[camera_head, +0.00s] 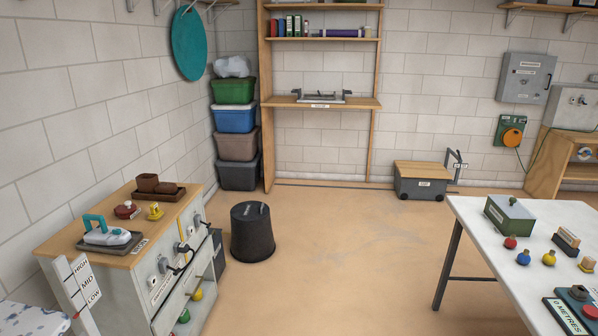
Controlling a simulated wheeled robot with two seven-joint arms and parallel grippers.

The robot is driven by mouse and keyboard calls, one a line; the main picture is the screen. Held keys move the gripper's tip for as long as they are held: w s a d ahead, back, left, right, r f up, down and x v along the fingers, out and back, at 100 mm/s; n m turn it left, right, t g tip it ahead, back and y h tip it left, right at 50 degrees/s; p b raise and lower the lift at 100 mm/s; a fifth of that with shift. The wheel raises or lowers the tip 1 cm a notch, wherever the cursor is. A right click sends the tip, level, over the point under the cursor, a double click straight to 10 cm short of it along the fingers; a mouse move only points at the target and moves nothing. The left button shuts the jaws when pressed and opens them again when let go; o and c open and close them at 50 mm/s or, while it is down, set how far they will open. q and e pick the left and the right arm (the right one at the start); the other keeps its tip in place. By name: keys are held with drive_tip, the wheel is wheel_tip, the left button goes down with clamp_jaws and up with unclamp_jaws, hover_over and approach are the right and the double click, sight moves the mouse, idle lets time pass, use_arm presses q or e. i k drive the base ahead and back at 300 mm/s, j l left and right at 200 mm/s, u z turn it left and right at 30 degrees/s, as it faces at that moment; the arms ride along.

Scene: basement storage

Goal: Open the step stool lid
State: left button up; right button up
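A dark round stool-like tub (252,234) stands upright on the floor left of centre, beside the wooden-topped cabinet. The top looks closed. I take this to be the step stool, though its label cannot be read. Neither of my grippers shows in the head view.
The wooden-topped cabinet (148,258) at left holds an iron (107,236) and has open lower parts. Stacked bins (236,148) stand behind the tub. A grey wooden-topped box (424,187) is at the back. A white table (478,238) is at right. The middle floor is clear.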

sight(250, 211)
drive_tip(key=i+z, duration=0.1)
drive_tip(key=i, duration=2.05)
